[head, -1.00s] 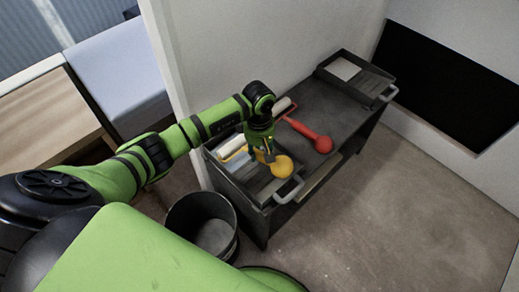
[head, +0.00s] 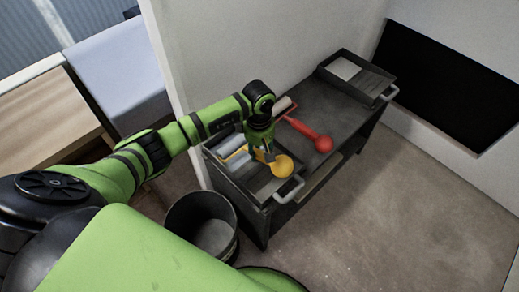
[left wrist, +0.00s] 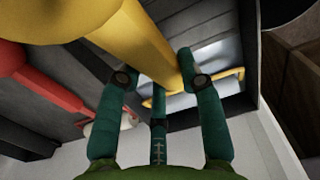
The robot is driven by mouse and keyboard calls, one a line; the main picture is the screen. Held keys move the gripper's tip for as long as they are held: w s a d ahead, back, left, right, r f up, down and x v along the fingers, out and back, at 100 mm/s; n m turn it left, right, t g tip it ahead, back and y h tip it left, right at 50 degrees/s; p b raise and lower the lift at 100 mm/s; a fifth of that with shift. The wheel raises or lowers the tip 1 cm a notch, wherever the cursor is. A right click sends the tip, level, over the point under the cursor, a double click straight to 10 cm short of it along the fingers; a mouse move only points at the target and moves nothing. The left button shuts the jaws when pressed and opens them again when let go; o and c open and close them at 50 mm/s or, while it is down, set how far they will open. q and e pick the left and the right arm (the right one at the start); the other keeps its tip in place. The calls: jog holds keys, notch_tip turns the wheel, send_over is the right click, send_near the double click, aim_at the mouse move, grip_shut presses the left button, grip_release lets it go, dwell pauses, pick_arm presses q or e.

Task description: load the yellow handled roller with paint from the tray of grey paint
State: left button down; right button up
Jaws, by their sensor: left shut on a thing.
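The yellow handled roller (head: 284,167) lies low over the near tray (head: 264,197), on the left end of a dark cart. Its sleeve (head: 229,142) looks grey, at the paint end of the tray. Grey paint shows shiny beyond the yellow frame in the left wrist view (left wrist: 222,50). My left gripper (head: 264,155) is shut on the yellow handle (left wrist: 130,30), which crosses in front of the fingers in the left wrist view. Whether the sleeve touches the paint is hard to tell. My right gripper is not in view.
A red handled roller (head: 322,143) lies on the dark cart (head: 318,103) right of the near tray. A second tray (head: 385,97) with a pale patch stands at the cart's far end. A black bucket (head: 208,226) stands on the floor in front. A wall rises behind the cart.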

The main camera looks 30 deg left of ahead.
pick_arm(q)
jog(key=shift+s+d+f, duration=0.1)
jog(key=shift+s+f, duration=0.05)
jog(key=shift+f, duration=0.05)
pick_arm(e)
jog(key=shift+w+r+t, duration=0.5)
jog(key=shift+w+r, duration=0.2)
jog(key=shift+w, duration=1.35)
pick_arm(q)
jog(key=shift+r, duration=0.35)
jog(key=shift+r+p, duration=0.4)
jog(key=shift+p, duration=0.15)
jog(key=shift+r+p, duration=0.6)
jog(key=shift+r, duration=0.3)
notch_tip(320, 180, up, 2)
jog(key=shift+p, duration=0.7)
jog(key=shift+r+p, duration=0.45)
jog(key=shift+r, duration=0.1)
jog(key=shift+r+p, duration=0.4)
jog(key=shift+r, duration=0.2)
jog(key=shift+r+p, duration=0.55)
jog(key=shift+r, duration=0.3)
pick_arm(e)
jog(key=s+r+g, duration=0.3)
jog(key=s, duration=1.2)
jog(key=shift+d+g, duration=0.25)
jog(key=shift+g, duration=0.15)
